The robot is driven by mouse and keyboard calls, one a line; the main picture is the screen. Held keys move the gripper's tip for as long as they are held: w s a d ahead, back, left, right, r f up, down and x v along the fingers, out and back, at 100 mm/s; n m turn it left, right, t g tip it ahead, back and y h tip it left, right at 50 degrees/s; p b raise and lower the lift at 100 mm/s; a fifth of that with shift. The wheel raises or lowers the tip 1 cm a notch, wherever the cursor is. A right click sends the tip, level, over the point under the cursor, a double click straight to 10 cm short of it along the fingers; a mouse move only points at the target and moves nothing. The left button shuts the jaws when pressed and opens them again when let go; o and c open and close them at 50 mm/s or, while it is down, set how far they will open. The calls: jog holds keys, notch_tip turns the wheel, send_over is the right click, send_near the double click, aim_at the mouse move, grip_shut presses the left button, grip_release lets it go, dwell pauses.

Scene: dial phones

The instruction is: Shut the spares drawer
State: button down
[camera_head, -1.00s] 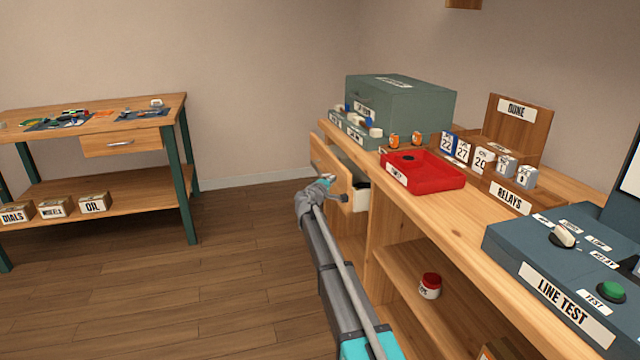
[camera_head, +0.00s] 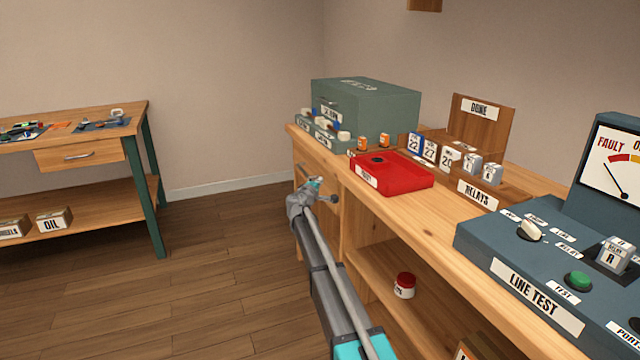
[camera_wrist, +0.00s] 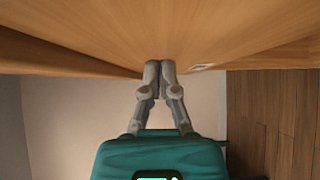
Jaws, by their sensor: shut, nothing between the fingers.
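The drawer in the right-hand bench has a plain wooden front (camera_head: 312,162), just under the bench top's far end. It looks in or almost in line with the bench face; my arm hides part of it, and I cannot tell whether a small gap remains. No drawer inside shows. My gripper (camera_head: 316,184) is at this front, its fingers together and empty. In the wrist view my closed fingertips (camera_wrist: 160,66) meet or nearly meet a broad wooden surface (camera_wrist: 160,28). A small pale piece (camera_wrist: 202,67) shows at its edge.
On the bench top stand a red tray (camera_head: 412,182), a green-grey case (camera_head: 385,105), a relays rack (camera_head: 478,193) and a line test unit (camera_head: 535,285). A red-lidded jar (camera_head: 404,286) is on the shelf below. The floor (camera_head: 220,270) left of my arm is clear.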

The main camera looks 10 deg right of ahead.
jog(key=shift+a, duration=0.1)
jog(key=w+a+v, duration=0.1)
jog(key=a+v, duration=0.1)
jog(key=v, duration=1)
jog(key=shift+s+a, duration=0.2)
jog(key=shift+a, duration=0.05)
jog(key=s+d, duration=0.1)
jog(key=s, duration=0.5)
jog(key=shift+s+d+f, duration=0.15)
jog(key=shift+s+d, duration=0.1)
jog(key=shift+d, duration=0.05)
jog(key=shift+w, duration=0.15)
